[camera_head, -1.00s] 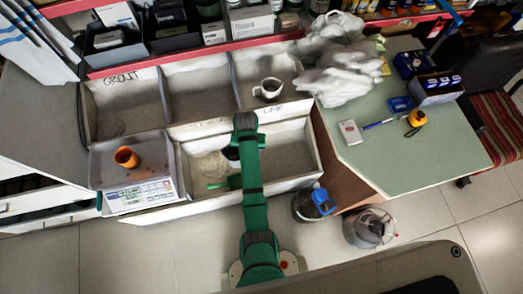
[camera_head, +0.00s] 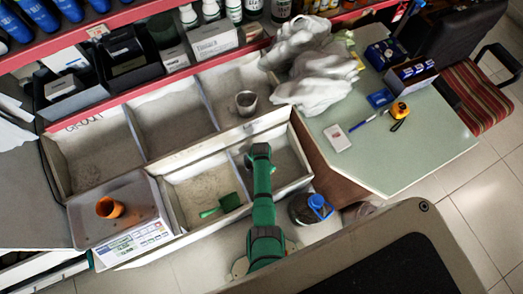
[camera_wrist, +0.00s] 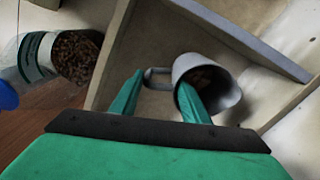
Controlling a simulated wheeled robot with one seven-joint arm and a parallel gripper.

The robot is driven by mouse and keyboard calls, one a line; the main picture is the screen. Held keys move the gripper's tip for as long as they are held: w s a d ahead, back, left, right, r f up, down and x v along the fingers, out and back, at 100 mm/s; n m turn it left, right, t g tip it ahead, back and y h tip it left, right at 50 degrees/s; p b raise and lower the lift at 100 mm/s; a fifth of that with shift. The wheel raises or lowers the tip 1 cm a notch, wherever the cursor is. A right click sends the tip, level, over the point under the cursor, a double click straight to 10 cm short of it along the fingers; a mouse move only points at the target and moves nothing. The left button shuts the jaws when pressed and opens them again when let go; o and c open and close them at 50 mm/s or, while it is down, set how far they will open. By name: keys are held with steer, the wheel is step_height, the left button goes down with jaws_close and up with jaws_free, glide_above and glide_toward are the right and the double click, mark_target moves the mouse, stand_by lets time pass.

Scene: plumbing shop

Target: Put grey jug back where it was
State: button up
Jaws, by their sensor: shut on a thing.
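The grey jug (camera_wrist: 222,82) shows in the wrist view with its mouth towards the camera and its handle pointing left. Something brownish is visible inside. My gripper (camera_wrist: 158,96) is closed on the jug at its handle side, with one green finger over the mouth and the other beyond the handle. In the head view my gripper (camera_head: 255,158) is over the front right bin, and my arm mostly hides the held jug. Whether the jug touches the bin floor cannot be told.
Another light grey mug (camera_head: 246,102) stands in the back right bin. A green scoop (camera_head: 222,204) lies in the front left bin. A scale (camera_head: 128,238) bears an orange cup (camera_head: 110,207). A blue-capped bottle (camera_head: 309,209) stands right of the bins. Bin walls surround the jug.

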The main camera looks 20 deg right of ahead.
steer(key=shift+w+f, duration=0.1)
steer(key=shift+f, duration=2)
steer(key=o, duration=1.4)
steer(key=shift+f, duration=0.1)
steer(key=shift+o, duration=0.2)
